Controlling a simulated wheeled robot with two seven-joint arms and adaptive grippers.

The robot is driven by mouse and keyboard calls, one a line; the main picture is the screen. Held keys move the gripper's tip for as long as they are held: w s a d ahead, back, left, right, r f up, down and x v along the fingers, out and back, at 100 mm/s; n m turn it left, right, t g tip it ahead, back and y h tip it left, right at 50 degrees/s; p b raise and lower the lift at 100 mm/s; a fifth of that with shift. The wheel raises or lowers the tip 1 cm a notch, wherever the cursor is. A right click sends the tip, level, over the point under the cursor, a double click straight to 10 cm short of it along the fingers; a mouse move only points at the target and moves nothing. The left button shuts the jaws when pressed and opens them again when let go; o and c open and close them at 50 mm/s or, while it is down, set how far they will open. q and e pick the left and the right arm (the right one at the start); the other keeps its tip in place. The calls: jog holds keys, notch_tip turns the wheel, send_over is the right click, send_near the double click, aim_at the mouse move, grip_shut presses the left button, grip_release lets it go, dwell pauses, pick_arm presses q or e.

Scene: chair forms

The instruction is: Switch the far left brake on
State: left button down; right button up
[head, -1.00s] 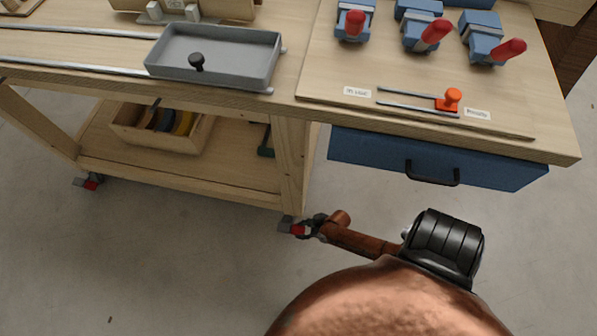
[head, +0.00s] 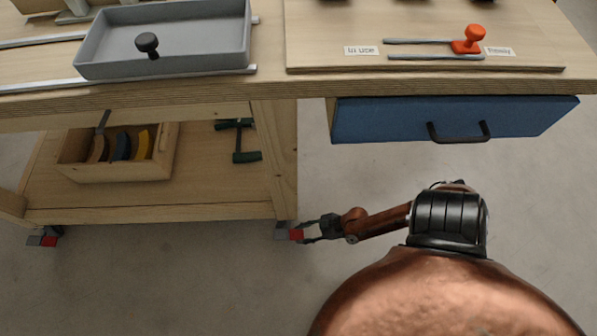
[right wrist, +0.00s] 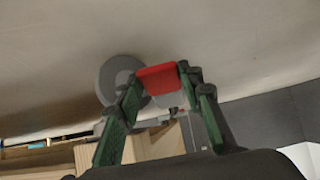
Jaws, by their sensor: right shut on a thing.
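A caster with a red brake lever (head: 297,235) stands at the foot of the bench leg near the middle of the head view. My right gripper (head: 307,230) is at this lever, low by the floor. In the right wrist view the gripper (right wrist: 158,90) has its green-and-dark fingers on either side of the red lever (right wrist: 158,76), shut on it. The grey wheel (right wrist: 120,78) shows beside it. Another caster with a red lever (head: 48,241) stands at the lower left in the head view, apart from the gripper. My left gripper is not in view.
The wooden bench has a lower shelf (head: 200,195) with a wooden box (head: 120,170) and a dark green clamp (head: 240,140). A grey tray (head: 200,40) and an orange slider (head: 468,45) are on top. A blue drawer (head: 380,120) hangs above my right arm. The floor in front is clear.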

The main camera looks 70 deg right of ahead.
dwell(0.5)
jog(key=o, duration=0.9)
jog(key=v, duration=1.1)
jog(key=shift+s+r, duration=0.25)
jog(key=shift+s, duration=0.05)
